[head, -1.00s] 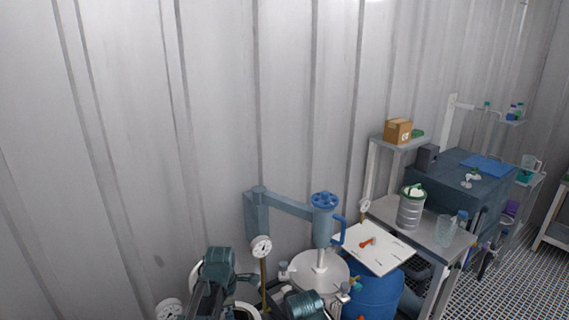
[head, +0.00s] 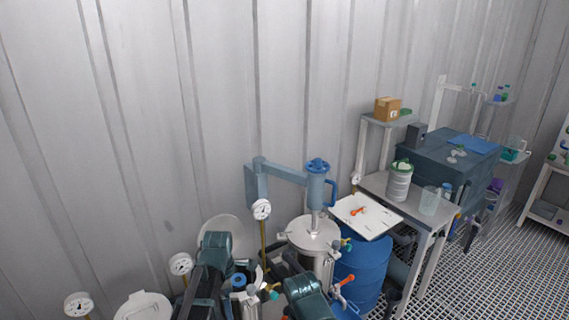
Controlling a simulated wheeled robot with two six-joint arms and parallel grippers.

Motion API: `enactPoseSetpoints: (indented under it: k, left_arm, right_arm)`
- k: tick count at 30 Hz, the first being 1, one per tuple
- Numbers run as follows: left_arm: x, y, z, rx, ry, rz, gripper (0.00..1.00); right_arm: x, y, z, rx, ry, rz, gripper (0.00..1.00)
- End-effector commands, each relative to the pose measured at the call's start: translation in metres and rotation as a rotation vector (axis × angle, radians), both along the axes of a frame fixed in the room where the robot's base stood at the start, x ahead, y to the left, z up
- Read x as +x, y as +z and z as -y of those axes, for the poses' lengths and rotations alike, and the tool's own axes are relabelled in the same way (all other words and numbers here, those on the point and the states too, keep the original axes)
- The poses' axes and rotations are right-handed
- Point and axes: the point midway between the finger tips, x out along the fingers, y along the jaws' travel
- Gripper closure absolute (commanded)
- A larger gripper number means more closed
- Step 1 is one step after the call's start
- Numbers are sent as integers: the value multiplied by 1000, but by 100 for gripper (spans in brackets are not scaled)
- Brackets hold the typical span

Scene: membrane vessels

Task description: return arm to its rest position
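Dark teal links of my own two arms show at the bottom of the head view, one left of the other. I cannot make out either gripper's fingertips. A blue-grey swing arm (head: 284,174) on a post reaches right and ends in a blue cylinder with a handwheel (head: 317,166). Its rod meets the white round lid (head: 314,234) of a metal vessel (head: 318,262). My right arm's links partly hide this vessel.
More vessels stand at lower left, with white lids (head: 143,306) and pressure gauges (head: 180,264). A blue barrel (head: 361,268) stands right of the lidded vessel, below a white board (head: 364,216) with an orange item. A grey bench (head: 376,187) holds a can (head: 399,182). Grated floor (head: 500,265) is open at right.

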Motion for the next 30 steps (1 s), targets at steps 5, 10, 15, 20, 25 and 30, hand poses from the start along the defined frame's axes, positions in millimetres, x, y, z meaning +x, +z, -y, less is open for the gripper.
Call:
enactPoseSetpoints:
  k: [5,10,15,20,25,30]
  left_arm:
    - [-5,0,-1,0,-100,4,0]
    - [-12,0,-1,3,-242,10,0]
    - [-22,0,-2,5,-454,18,0]
    - [-37,0,-3,13,-747,26,0]
    - [-55,0,-4,31,-1160,40,0]
    - [-68,0,-5,47,-1477,45,0]
  right_arm:
    - [0,0,0,0,0,0,53]
    - [0,0,0,0,0,0,53]
    - [0,0,0,0,0,0,53]
    - [0,0,0,0,0,0,53]
    - [0,0,0,0,0,0,53]
    - [0,0,0,0,0,0,53]
